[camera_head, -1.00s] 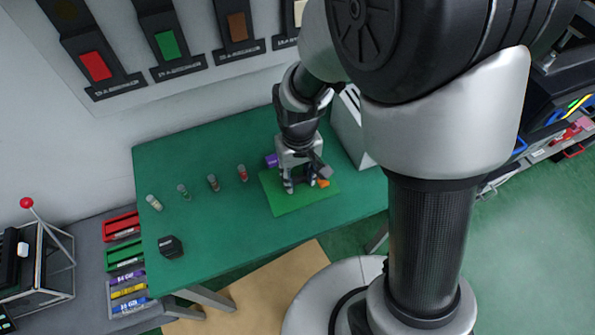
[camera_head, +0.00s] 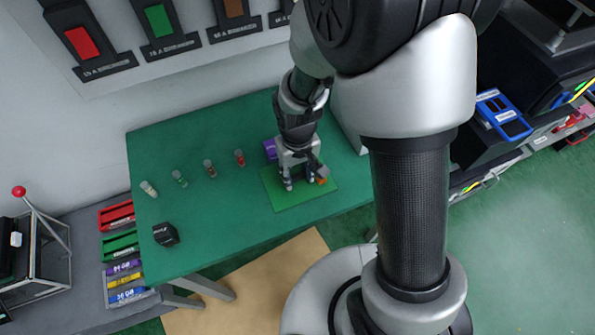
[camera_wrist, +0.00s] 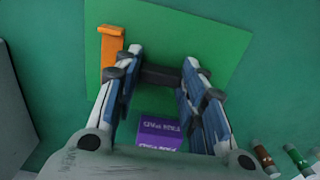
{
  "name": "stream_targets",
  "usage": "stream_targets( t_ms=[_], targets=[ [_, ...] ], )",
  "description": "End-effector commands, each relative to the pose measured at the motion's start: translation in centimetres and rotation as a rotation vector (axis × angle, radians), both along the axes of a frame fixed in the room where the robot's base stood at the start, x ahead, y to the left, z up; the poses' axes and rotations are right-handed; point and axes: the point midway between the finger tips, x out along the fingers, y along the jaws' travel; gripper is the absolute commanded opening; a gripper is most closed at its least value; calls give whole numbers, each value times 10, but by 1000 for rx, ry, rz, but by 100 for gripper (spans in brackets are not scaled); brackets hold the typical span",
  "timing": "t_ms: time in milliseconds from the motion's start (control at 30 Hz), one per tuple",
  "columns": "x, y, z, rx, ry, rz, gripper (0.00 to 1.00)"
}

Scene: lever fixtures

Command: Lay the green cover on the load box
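A flat green square sheet (camera_head: 290,201), possibly the green cover, lies on the darker green table. It also shows in the wrist view (camera_wrist: 222,43). My gripper (camera_head: 298,184) points down over the sheet. In the wrist view, the two fingers of my gripper (camera_wrist: 160,62) are well apart, with a dark bar (camera_wrist: 163,77) between them. I cannot tell whether they press on the bar. A grey-white box (camera_head: 348,125) stands behind my arm, partly hidden. I cannot tell whether it is the load box.
A purple block (camera_head: 270,148) and an orange piece (camera_wrist: 110,45) are beside my gripper. A small black box (camera_head: 165,235) sits near the table's left front. Coloured trays (camera_head: 120,243) lie farther left. The table (camera_head: 225,235) is clear at front centre.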

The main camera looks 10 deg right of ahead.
Motion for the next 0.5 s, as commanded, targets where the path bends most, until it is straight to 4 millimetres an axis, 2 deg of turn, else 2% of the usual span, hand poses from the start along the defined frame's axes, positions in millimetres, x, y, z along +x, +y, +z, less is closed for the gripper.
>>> stream_targets(
  t_ms=[233,500],
  targets=[
    [0,0,0,0,0,0,56],
    [0,0,1,0,0,0,56]
  ],
)
